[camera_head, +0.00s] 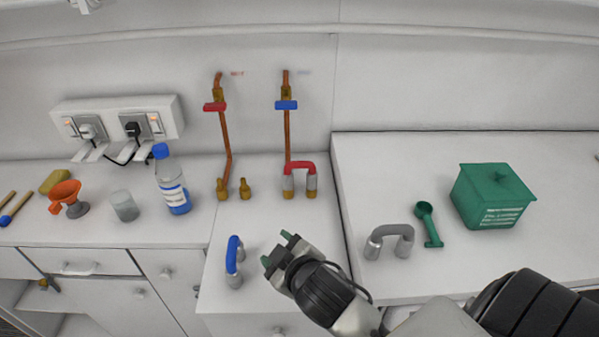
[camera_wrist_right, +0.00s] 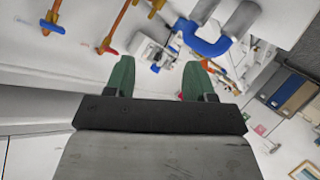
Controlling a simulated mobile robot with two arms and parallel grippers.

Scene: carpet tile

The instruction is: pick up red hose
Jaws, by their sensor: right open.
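The red hose (camera_head: 299,168) is a short upside-down U with grey ends. It stands upright over brass fittings at the back of the counter, below the blue-handled copper pipe. My right gripper (camera_head: 278,249) is open and empty, in front of the red hose and apart from it, just right of a blue hose (camera_head: 234,256). In the right wrist view, the open green fingertips (camera_wrist_right: 158,70) have nothing between them. The blue hose (camera_wrist_right: 208,45) shows there beyond the right finger. I cannot make out the red hose in that view. My left gripper is not in view.
A grey hose (camera_head: 389,238), a green scoop (camera_head: 428,224) and a green box (camera_head: 492,196) are on the right counter. Two brass fittings (camera_head: 234,188) stand left of the red hose. A bottle (camera_head: 172,181), a cup (camera_head: 124,206) and a funnel (camera_head: 68,198) stand further left.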

